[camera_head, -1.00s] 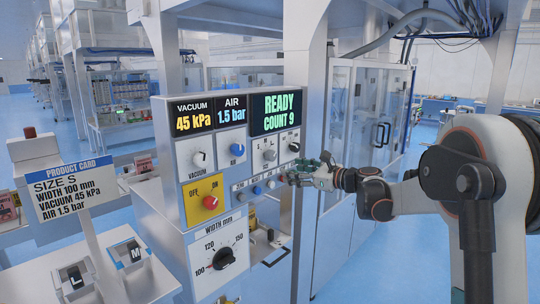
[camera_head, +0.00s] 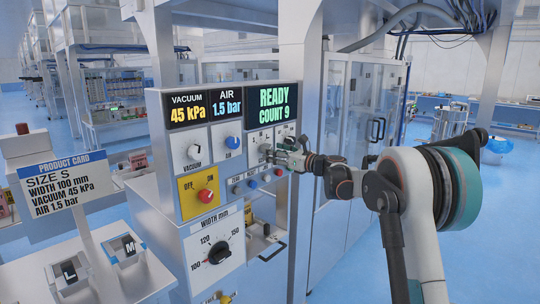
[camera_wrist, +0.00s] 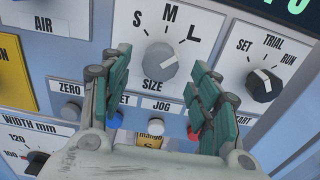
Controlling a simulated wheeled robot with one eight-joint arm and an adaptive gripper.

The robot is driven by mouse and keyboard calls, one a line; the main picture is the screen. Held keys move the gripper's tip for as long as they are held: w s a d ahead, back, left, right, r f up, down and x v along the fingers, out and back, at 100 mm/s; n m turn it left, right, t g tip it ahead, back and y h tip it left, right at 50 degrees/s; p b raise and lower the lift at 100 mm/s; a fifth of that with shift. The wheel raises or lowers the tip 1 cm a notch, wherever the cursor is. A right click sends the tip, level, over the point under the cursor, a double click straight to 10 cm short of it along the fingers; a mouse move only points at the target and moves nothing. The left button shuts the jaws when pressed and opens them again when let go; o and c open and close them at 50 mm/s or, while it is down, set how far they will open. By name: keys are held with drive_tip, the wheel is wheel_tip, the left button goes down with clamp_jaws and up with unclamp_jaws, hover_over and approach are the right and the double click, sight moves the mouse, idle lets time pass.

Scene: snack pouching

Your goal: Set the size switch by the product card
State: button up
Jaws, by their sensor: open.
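The product card (camera_head: 52,188) at the left of the head view reads SIZE S, WIDTH 100 mm, VACUUM 45 kPa, AIR 1.5 bar. The size switch (camera_wrist: 156,67) is a grey rotary knob on a white plate marked S, M and L. Its pale pointer mark leans up and right, toward L. My gripper (camera_wrist: 164,95) is open, with its green-padded fingers on either side below the knob in the wrist view. Whether they touch the knob, I cannot tell. In the head view my gripper (camera_head: 278,157) is at the panel and partly hides the switch area.
The trial knob (camera_wrist: 263,84) is just right of my gripper. ZERO and JOG buttons sit below the switch. The red-knob OFF/ON switch (camera_head: 206,196) and width dial (camera_head: 218,252) are lower on the panel. The display (camera_head: 273,107) reads READY, COUNT 9.

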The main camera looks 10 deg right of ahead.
drive_tip(key=shift+x, duration=1.35)
drive_tip(key=c, duration=1.1)
drive_tip(key=shift+o, duration=0.2)
drive_tip(key=shift+r+n+p, duration=0.1)
drive_tip(key=shift+n+p, duration=2.6)
drive_tip(key=shift+n, duration=6.3)
